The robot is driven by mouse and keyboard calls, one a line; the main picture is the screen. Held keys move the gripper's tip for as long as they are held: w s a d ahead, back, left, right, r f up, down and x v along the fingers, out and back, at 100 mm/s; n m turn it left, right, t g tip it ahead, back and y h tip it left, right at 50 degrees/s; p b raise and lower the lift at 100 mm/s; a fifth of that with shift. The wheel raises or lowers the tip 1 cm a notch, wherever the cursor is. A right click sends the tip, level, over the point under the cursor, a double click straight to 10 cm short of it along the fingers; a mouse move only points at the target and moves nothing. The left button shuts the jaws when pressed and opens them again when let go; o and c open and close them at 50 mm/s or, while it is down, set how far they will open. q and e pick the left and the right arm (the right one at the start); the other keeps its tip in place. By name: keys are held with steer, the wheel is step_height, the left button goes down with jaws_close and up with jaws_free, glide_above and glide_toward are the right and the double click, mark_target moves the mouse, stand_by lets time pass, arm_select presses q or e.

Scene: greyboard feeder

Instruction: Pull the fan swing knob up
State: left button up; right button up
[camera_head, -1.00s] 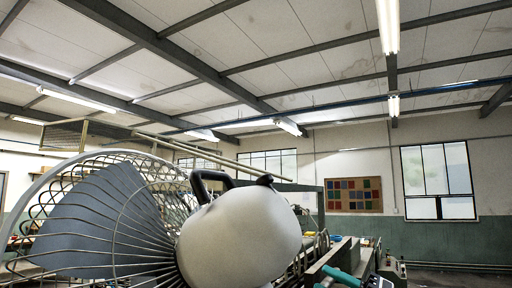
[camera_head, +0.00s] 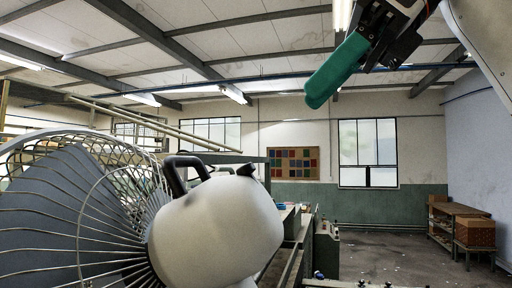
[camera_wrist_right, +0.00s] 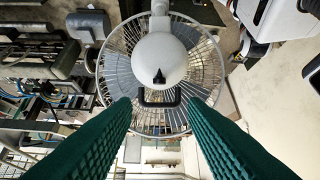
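The fan's rounded white motor housing (camera_head: 215,228) stands at the lower middle of the head view, with its wire cage (camera_head: 75,215) to the left. A small black swing knob (camera_head: 246,170) sits on top of the housing, and it also shows in the right wrist view (camera_wrist_right: 159,77). A black carrying handle (camera_head: 178,172) is beside it. My right gripper (camera_head: 318,98), with teal fingers, is above and to the right of the fan, apart from it. In the right wrist view its fingers (camera_wrist_right: 158,104) are spread and empty, with the fan between and beyond them. My left gripper is not in view.
Workshop machinery (camera_head: 325,245) stands behind and right of the fan. A shelf with boxes (camera_head: 455,230) stands at the far right. Floor (camera_head: 385,258) is free between them. The air between the right gripper and the knob looks clear.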

steer(key=x, duration=0.9)
steer(key=shift+w+a+f+p, duration=0.1)
steer(key=shift+w+a+p, duration=0.05)
steer(key=shift+p, duration=0.25)
steer(key=shift+w+a+f, duration=0.1)
steer(key=shift+a+f, duration=0.25)
steer(key=shift+f, duration=0.15)
